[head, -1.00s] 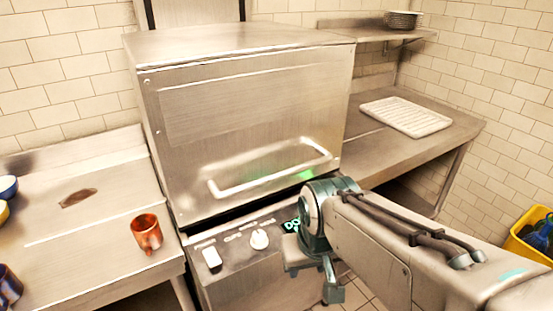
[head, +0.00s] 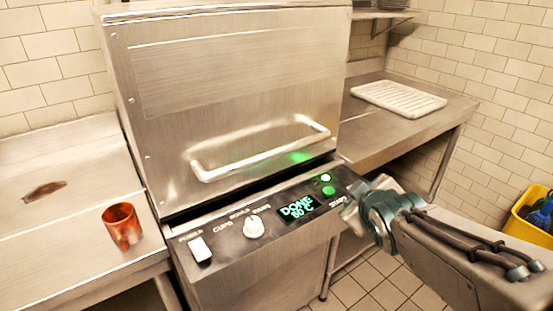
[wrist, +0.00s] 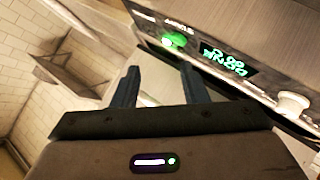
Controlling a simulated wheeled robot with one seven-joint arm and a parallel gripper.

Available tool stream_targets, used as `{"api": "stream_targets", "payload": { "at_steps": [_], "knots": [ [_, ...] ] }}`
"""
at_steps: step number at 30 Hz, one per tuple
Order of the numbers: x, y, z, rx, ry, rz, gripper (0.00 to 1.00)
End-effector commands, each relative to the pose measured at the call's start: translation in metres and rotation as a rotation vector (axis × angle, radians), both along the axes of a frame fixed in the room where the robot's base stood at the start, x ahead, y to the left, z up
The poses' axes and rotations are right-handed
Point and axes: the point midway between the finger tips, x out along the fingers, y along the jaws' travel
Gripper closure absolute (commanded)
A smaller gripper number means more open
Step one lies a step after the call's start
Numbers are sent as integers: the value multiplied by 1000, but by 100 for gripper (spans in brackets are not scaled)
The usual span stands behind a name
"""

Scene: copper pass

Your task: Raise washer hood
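The washer hood (head: 230,90) is a large brushed-steel box in the middle of the head view. It is down, with a dark gap along its lower edge above the control panel (head: 225,257). A pale bar handle (head: 262,155) runs across its lower front. The panel's display (head: 297,209) shows green text that starts with DONE, beside lit green buttons. My gripper (head: 352,218) is at the right end of the panel, below and right of the handle, not touching the handle. In the wrist view my gripper (wrist: 160,82) has its two fingers apart with nothing between them.
A copper-coloured cup (head: 122,227) stands on the left counter (head: 60,240). A white ribbed rack (head: 398,96) lies on the right counter (head: 365,140). A yellow bin (head: 530,218) with blue items is at the far right. Tiled floor shows below the right counter.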

Motion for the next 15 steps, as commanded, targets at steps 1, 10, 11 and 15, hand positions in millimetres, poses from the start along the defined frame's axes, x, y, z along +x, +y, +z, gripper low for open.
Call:
{"api": "stream_targets", "payload": {
  "at_steps": [1, 10, 11, 15],
  "knots": [
    [9, 4, -12, -60, -77, 69, 60],
    [30, 55, -3, -408, -566, 474, 60],
    [28, 60, -2, -435, -611, 506, 60],
    [18, 82, 1, -531, -787, 626, 60]
  ]
}}
